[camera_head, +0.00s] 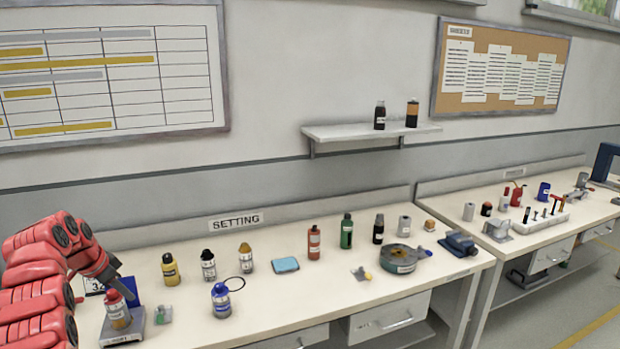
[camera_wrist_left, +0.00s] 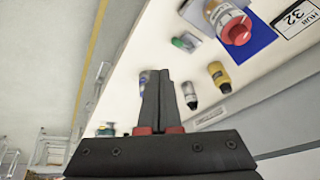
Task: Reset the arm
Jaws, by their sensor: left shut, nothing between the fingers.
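My red left arm comes in from the left over the workbench (camera_head: 340,297). Its dark gripper (camera_head: 113,278) is by the bench's left end, above and behind a red-capped bottle (camera_head: 117,312). The bottle stands upright on a grey base (camera_head: 128,331) in front of a blue plate (camera_head: 128,290). In the left wrist view the two fingers (camera_wrist_left: 160,75) are together with nothing between them. That view also shows the red-capped bottle (camera_wrist_left: 235,24) at upper right, apart from the fingers. My right gripper is not in view.
Upright bottles with yellow (camera_head: 170,270), black (camera_head: 208,266) and blue (camera_head: 221,300) colouring stand right of the gripper. A blue cloth (camera_head: 286,265) and a grey-green round device (camera_head: 398,260) lie farther right. A small green-and-white item (camera_head: 162,315) sits beside the base.

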